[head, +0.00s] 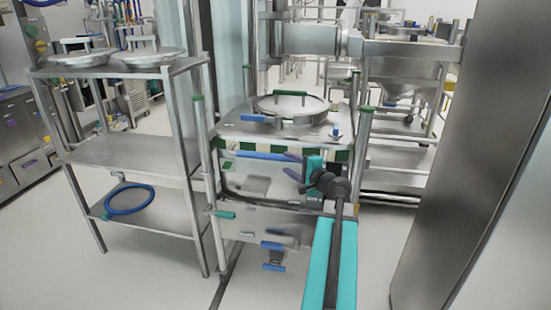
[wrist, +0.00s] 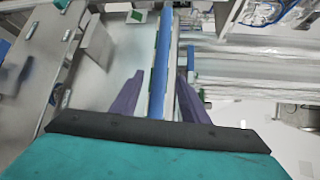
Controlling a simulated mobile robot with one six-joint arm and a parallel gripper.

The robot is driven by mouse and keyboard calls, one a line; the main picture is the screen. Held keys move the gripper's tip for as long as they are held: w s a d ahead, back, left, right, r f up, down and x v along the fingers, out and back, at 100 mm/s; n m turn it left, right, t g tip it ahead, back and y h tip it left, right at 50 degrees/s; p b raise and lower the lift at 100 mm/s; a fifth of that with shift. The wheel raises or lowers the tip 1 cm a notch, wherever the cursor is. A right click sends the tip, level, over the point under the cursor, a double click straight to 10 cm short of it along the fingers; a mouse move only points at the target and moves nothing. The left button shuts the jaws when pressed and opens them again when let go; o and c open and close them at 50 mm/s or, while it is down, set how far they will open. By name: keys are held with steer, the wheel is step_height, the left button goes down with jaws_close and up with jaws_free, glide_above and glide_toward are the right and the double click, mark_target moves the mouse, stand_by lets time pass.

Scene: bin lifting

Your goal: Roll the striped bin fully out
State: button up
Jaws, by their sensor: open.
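The striped bin (head: 343,157) is a steel box on a frame, with a green-and-white band below its top and a round lid (head: 290,104) above. A blue handle bar (head: 256,154) runs across its front under the band. My gripper (head: 291,165) is in front of the right part of the bin's front, with its purple fingers apart. In the wrist view the blue bar (wrist: 161,62) runs between the open fingers of my gripper (wrist: 160,77). I cannot tell whether either finger touches the bar. The bar's right end is hidden behind my gripper in the head view.
A steel shelf rack (head: 130,155) stands close on the left, with lidded pans on top and a blue hose (head: 128,199) below. A wide steel column (head: 445,150) stands at the right. Open floor (head: 175,270) lies in front of the rack.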

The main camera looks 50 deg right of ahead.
mark_target(281, 159)
steer(key=shift+p+x, duration=0.5)
steer(key=shift+x, duration=3.4)
